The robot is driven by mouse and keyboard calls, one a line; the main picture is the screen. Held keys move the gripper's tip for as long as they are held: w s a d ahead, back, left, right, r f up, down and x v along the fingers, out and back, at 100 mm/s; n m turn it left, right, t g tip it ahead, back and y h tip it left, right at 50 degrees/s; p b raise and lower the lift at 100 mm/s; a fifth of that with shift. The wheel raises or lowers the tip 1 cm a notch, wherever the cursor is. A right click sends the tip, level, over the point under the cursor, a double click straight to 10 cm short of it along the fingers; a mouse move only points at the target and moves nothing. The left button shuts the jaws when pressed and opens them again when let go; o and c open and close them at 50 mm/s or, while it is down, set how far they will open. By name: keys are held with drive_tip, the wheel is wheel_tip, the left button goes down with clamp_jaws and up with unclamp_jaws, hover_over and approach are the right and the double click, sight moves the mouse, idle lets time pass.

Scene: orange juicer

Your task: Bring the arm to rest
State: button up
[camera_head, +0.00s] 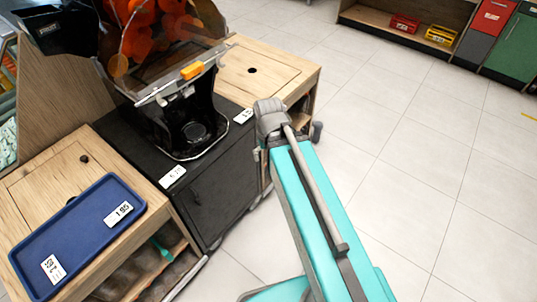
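My arm (325,225) shows as a teal link with a grey cable along it, reaching from the bottom edge up to a grey joint (272,118) in front of the counter. I do not make out my gripper or its fingers in this view. Whether it holds anything is not shown. The orange juicer (195,100) stands on the black cabinet to the left of the joint, with oranges behind its clear cover.
A blue tray (85,232) with price labels lies on the wooden counter (82,140) at left. Another wooden counter (285,75) stands right of the juicer. The tiled floor (420,160) at right is clear. A shelf with small red and yellow crates (440,36) stands behind.

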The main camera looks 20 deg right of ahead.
wheel_tip(320, 180, up, 7)
drive_tip(key=p, duration=0.7)
drive_tip(key=shift+r, duration=0.1)
idle(1.1)
